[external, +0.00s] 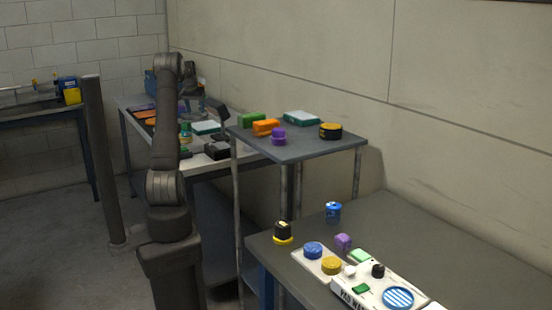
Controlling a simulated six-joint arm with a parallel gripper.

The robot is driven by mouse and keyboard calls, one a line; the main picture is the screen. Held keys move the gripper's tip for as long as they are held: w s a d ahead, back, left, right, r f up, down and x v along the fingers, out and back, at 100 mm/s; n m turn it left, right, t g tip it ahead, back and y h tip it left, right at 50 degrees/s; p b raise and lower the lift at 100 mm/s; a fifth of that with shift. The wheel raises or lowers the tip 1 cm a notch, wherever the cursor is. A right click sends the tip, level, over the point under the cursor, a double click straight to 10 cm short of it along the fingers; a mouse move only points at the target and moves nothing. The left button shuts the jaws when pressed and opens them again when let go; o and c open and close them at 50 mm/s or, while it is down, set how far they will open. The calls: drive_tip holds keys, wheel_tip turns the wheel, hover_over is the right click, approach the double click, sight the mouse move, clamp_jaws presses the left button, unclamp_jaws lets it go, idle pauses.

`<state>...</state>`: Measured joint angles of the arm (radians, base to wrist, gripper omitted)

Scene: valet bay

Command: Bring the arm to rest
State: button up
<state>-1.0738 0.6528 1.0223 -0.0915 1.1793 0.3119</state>
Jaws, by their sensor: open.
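My arm stands left of the middle, upright on its dark post. It bends at the top, and its far part reaches back over the rear table (228,172). My gripper (190,98) shows small and dark there, partly behind the arm, above the tabletop. It is open, and I see nothing held in it. How far it hangs above the things on that table I cannot tell.
A raised shelf (310,150) with green, orange, purple and black-yellow items stands right of the arm. The front right table (420,235) holds a white panel (350,292), several knobs and a blue jar (333,211). A dark pole (99,160) stands left. Floor (60,230) is clear.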

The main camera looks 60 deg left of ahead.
drive_tip(key=w+d+r, duration=0.3)
drive_tip(key=d+r, duration=0.1)
drive_tip(key=r, duration=0.4)
drive_tip(key=w+d+m, duration=0.3)
drive_tip(key=w+d, duration=0.7)
drive_tip(key=w+d+m+h, duration=0.1)
drive_tip(key=w+d+m, duration=0.1)
drive_tip(key=w+d, duration=0.8)
drive_tip(key=w+d+r+m+t+h, duration=0.1)
drive_tip(key=w+d+m, duration=0.2)
drive_tip(key=w+d, duration=0.7)
drive_tip(key=shift+w+d+m, duration=0.3)
